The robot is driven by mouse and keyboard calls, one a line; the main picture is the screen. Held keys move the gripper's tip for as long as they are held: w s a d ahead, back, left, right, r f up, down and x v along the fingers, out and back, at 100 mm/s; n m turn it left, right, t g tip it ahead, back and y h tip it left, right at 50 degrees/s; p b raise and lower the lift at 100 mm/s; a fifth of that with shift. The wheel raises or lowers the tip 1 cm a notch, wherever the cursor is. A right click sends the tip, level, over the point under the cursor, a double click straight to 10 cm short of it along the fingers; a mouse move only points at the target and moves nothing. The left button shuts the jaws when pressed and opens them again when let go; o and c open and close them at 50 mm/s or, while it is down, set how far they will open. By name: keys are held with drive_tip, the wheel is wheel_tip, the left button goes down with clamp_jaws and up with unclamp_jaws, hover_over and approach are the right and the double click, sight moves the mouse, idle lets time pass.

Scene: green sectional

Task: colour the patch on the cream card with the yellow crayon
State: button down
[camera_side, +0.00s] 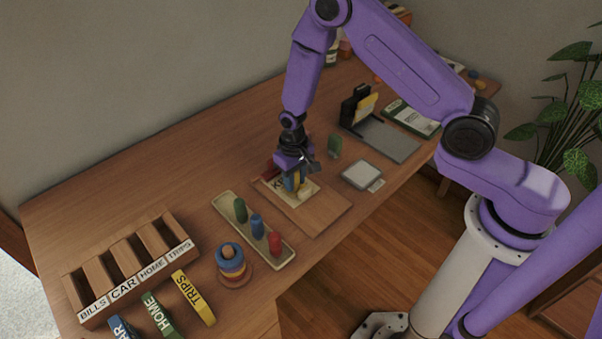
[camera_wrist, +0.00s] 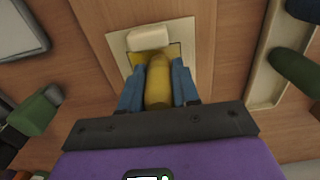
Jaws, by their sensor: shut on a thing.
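My gripper (camera_wrist: 158,90) is shut on the yellow crayon (camera_wrist: 158,78), which stands between its blue fingers; in the side view my gripper (camera_side: 294,181) is over the card. The cream card (camera_wrist: 120,42) lies under the crayon on a wooden board (camera_side: 325,208); it also shows in the side view (camera_side: 278,188). A yellow area, the patch (camera_wrist: 136,58), shows around the crayon tip on the card; how much is coloured is partly hidden. A cream block (camera_wrist: 149,38) sits on the card at the patch's upper edge. I cannot tell whether the tip touches.
A cream tray (camera_side: 222,203) holds green (camera_side: 240,210), blue (camera_side: 257,225) and red (camera_side: 275,243) crayons. A grey-topped pad (camera_side: 362,174) lies right of the board. A green block (camera_side: 334,146) stands behind it. Stacked rings (camera_side: 231,262) and a labelled wooden rack (camera_side: 130,262) are front left.

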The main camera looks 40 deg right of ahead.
drive_tip(key=a, duration=0.3)
drive_tip(key=shift+a, duration=0.15)
drive_tip(key=shift+w+a, duration=0.15)
drive_tip(key=shift+a, duration=0.05)
drive_tip(key=shift+w+d, duration=0.25)
drive_tip(key=shift+w, duration=0.05)
drive_tip(key=shift+d, duration=3.8)
drive_tip(key=shift+s+a, duration=0.1)
drive_tip(key=shift+a, duration=3.85)
wheel_tip(320, 180, up, 8)
